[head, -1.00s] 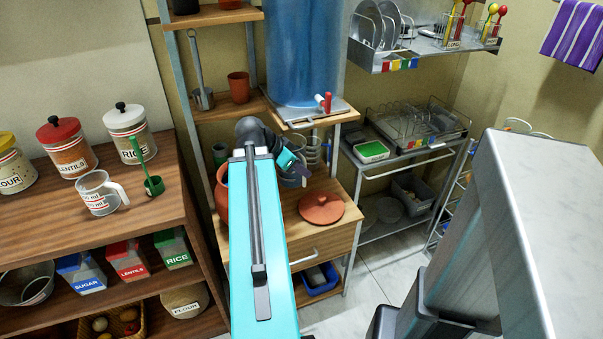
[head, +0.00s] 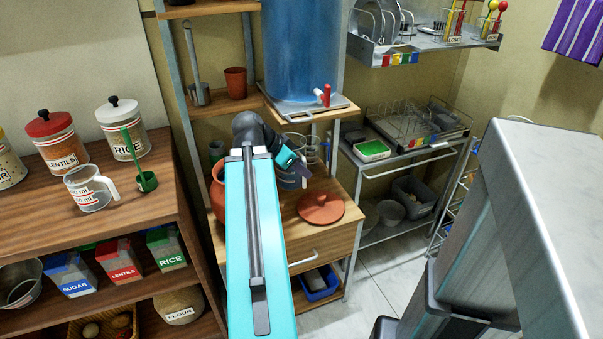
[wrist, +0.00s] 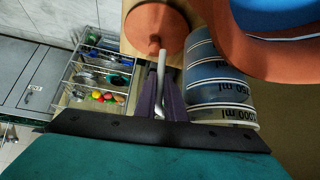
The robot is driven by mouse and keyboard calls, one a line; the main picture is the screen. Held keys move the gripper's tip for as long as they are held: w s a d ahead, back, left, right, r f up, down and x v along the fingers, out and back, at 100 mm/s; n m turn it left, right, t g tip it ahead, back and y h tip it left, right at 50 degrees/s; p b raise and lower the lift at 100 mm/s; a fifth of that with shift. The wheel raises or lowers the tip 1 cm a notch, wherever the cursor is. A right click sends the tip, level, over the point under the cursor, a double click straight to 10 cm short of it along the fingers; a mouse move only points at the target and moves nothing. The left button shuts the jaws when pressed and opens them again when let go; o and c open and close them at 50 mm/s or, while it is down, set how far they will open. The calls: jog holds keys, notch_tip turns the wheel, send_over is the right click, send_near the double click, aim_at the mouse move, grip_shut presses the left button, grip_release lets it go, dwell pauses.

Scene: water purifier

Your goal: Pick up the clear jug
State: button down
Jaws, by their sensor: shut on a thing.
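A clear jug (wrist: 215,85) with dark ml markings and bands lies close beside my gripper in the wrist view. My gripper (wrist: 160,95) is shut on its pale handle, with a finger on each side. In the head view my gripper (head: 299,170) is above the wooden cabinet, under the blue water tank, and partly hides the jug. I cannot tell whether the jug's base touches the cabinet top. Another clear measuring jug (head: 88,190) with red markings stands on the wooden shelf at left.
A terracotta pot (head: 218,192) stands left of my arm; it holds blue water in the wrist view (wrist: 285,50). A terracotta lid (head: 320,208) lies on the cabinet. The blue tank (head: 303,60) with a red tap (head: 324,95) stands above. A dish rack (head: 415,125) is at right.

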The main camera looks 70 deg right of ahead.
jog(key=shift+s+a+b, duration=0.9)
jog(key=shift+a+b, duration=0.25)
jog(key=shift+b, duration=2.9)
jog(key=shift+s+a+b, duration=0.3)
jog(key=shift+a+b, duration=0.05)
jog(key=shift+b, duration=0.5)
jog(key=shift+s+a+b, duration=1.2)
jog(key=shift+a+b, duration=0.3)
jog(key=shift+b, duration=1.5)
jog(key=shift+s+a+r+b, duration=0.1)
jog(key=shift+s+a+b, duration=0.2)
jog(key=shift+b, duration=0.25)
